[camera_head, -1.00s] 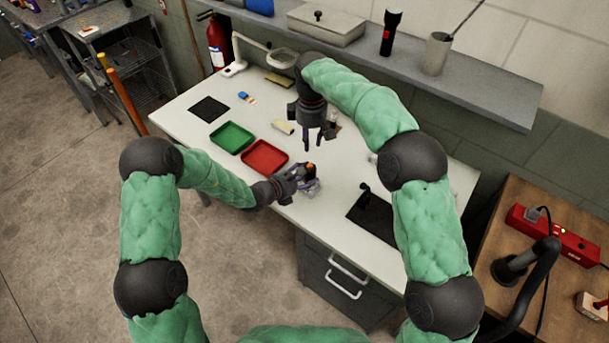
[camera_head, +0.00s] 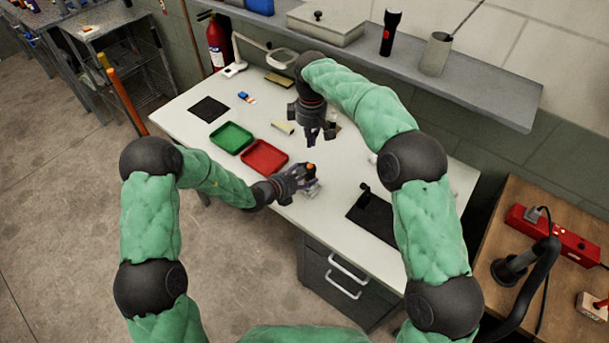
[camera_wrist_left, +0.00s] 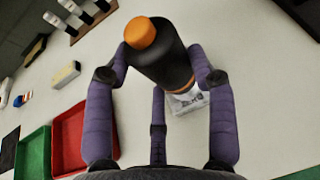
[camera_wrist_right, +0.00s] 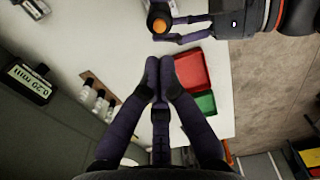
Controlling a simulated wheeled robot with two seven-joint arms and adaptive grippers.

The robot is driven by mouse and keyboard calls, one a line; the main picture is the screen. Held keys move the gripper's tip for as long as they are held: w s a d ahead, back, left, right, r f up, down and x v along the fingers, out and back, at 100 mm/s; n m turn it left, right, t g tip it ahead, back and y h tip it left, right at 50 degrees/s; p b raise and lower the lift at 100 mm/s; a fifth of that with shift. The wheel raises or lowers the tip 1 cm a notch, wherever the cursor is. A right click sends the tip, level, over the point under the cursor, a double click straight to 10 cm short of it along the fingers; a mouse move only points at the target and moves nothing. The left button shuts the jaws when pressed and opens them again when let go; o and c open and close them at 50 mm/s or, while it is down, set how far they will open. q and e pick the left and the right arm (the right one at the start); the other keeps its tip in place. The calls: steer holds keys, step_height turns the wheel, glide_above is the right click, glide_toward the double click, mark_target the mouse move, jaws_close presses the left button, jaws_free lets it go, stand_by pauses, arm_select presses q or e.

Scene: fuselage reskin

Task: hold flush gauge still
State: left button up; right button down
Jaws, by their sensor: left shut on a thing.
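A black cylinder with an orange cap, which looks like the flush gauge (camera_wrist_left: 165,55), stands in the left wrist view over a small silvery block (camera_wrist_left: 187,100). My left gripper (camera_head: 304,178) is shut around the cylinder near the table's front edge. The gauge's orange cap also shows in the right wrist view (camera_wrist_right: 159,23). Its lower end is partly hidden, so I cannot tell whether it touches the block. My right gripper (camera_head: 316,140) hangs above the table behind the left one. In the right wrist view its fingertips (camera_wrist_right: 159,65) are together and empty.
A red tray (camera_head: 248,171) and a green tray (camera_head: 215,142) lie left of my grippers. A dark display reading 0.20 mm (camera_wrist_right: 28,80) and a rack with small bottles (camera_wrist_right: 98,100) show in the right wrist view. A black mat (camera_head: 375,222) lies at the right.

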mark_target(312, 166)
stand_by(0.5)
steer(key=shift+s+d+r+m+t+y, duration=0.1)
steer(key=shift+r+m+t+y, duration=0.1)
steer(key=shift+m+t+y, duration=1.05)
steer(key=shift+s+d+r+m+t+y, duration=0.15)
steer(key=shift+m+t+y, duration=0.8)
steer(key=shift+m, duration=0.55)
steer(key=shift+d+r+m+t+y, duration=0.1)
steer(key=shift+r+m+t+y, duration=0.1)
steer(key=shift+m+t+y, duration=1)
steer(key=shift+f, duration=4.4)
steer(key=shift+f, duration=0.1)
steer(key=shift+f, duration=0.3)
